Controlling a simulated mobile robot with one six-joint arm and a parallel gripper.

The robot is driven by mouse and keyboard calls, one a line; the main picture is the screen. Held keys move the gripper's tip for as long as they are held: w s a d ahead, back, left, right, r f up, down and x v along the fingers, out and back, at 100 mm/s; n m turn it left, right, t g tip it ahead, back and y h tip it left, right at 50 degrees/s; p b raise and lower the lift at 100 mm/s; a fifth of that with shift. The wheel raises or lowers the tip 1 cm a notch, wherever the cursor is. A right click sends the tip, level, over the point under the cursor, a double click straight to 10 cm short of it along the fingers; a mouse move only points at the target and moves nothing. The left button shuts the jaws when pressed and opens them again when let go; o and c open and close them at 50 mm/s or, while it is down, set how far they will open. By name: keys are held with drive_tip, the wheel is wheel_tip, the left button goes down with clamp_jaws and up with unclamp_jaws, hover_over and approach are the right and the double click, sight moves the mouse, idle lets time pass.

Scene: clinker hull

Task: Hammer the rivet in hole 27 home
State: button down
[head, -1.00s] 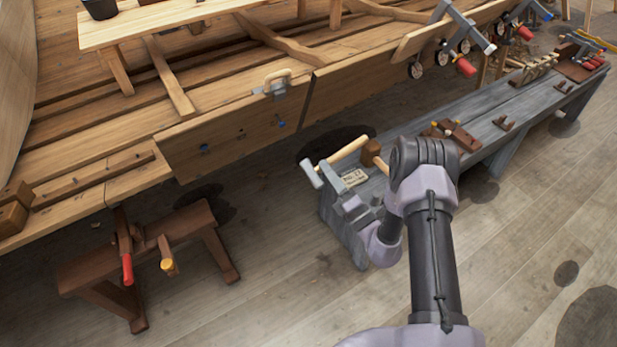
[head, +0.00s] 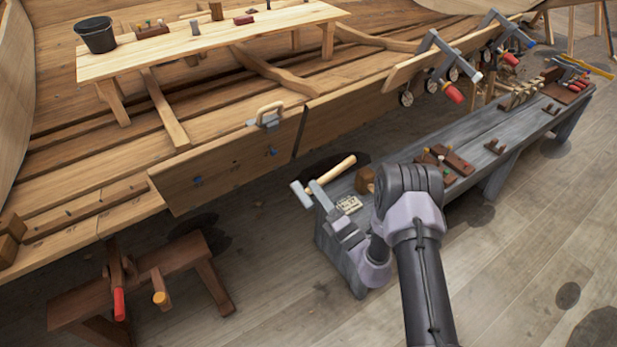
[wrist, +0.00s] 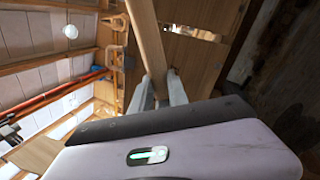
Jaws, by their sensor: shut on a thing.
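A hammer with a grey metal head (head: 302,194) and pale wooden handle (head: 341,168) is held by my gripper (head: 319,192). The gripper is shut on the handle near the head, above the near end of the grey bench. In the wrist view the handle (wrist: 147,45) runs up between my fingers (wrist: 160,88). The hull's lower plank (head: 225,168) is up and left of the hammer, apart from it. Blue-marked spots, possibly rivets, show on it at left (head: 197,181) and right (head: 271,152). I cannot read hole numbers, so hole 27 cannot be told.
The grey bench (head: 480,150) carries a small lettered tag (head: 349,204), a wooden block (head: 365,180) and tools. A wooden-handled metal piece (head: 267,117) sits at the plank's top edge. Clamps (head: 442,62) jut out at upper right. A brown trestle (head: 180,265) stands lower left.

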drive_tip(key=shift+w+a+r, duration=0.25)
drive_tip(key=shift+a, duration=0.25)
drive_tip(key=shift+d, duration=0.15)
drive_tip(key=shift+d+r, duration=0.1)
drive_tip(key=shift+r, duration=0.05)
drive_tip(key=x, duration=1)
drive_tip(key=v, duration=1)
drive_tip(key=shift+d, duration=0.3)
drive_tip(key=shift+a, duration=0.45)
drive_tip(key=shift+d, duration=0.2)
drive_tip(key=shift+w+d, duration=0.1)
